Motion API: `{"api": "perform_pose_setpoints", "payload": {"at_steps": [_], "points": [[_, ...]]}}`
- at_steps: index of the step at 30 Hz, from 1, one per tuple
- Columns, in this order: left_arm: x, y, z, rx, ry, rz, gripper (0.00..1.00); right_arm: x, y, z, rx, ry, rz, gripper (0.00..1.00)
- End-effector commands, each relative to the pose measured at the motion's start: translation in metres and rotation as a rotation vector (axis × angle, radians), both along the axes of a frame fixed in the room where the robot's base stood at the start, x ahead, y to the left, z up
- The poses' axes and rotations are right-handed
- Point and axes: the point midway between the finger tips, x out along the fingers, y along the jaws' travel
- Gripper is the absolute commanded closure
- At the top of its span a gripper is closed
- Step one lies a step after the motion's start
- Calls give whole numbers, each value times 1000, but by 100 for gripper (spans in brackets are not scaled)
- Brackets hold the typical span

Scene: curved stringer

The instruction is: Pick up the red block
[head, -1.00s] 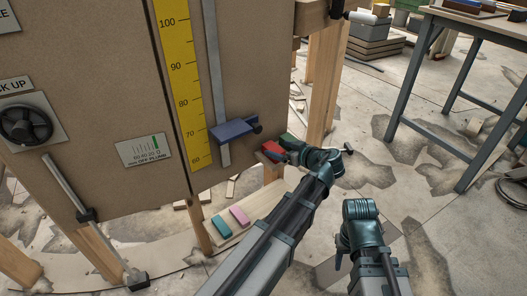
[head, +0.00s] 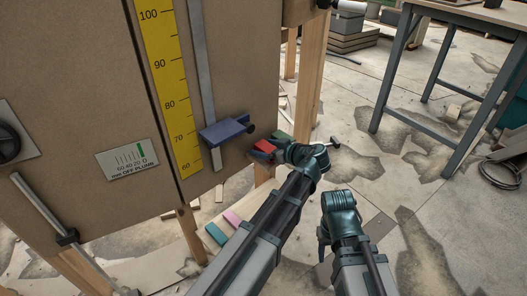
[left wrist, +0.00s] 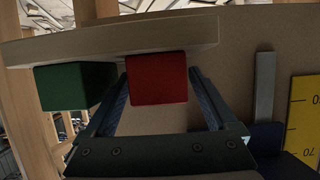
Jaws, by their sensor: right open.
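The red block (head: 264,146) sits by the lower right edge of the brown board in the head view, beside a green block (head: 281,135). My left gripper (head: 283,151) is at the red block, its fingers partly hidden there. In the left wrist view, which is upside down, the red block (left wrist: 158,80) lies between the two fingers of my left gripper (left wrist: 158,90). The fingers look open, with narrow gaps beside the block. The green block (left wrist: 75,86) is outside the left finger. Both blocks rest against a pale wooden ledge (left wrist: 110,45). My right gripper (head: 322,232) is open, empty and low.
The brown board (head: 80,90) carries a yellow scale (head: 165,85) and a blue slider (head: 226,130). Pink (head: 232,219) and teal (head: 215,233) blocks lie lower down. A metal-legged table (head: 400,70) stands at the right. The floor between is mostly clear.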

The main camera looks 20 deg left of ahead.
Motion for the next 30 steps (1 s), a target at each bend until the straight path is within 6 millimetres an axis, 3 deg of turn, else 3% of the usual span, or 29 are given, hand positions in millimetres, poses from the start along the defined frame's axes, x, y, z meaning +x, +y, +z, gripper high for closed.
{"api": "perform_pose_setpoints", "payload": {"at_steps": [2,15,23,30], "points": [[0,0,0,0,0,0,23,0,0,0,0,0,0,50],[0,0,0,0,0,0,100,0,0,0,0,0,0,50],[0,1,1,0,0,0,100,0,0,1,0,0,0,50],[2,7,14,0,0,-1,100,0,0,14,0,0,3,50]]}}
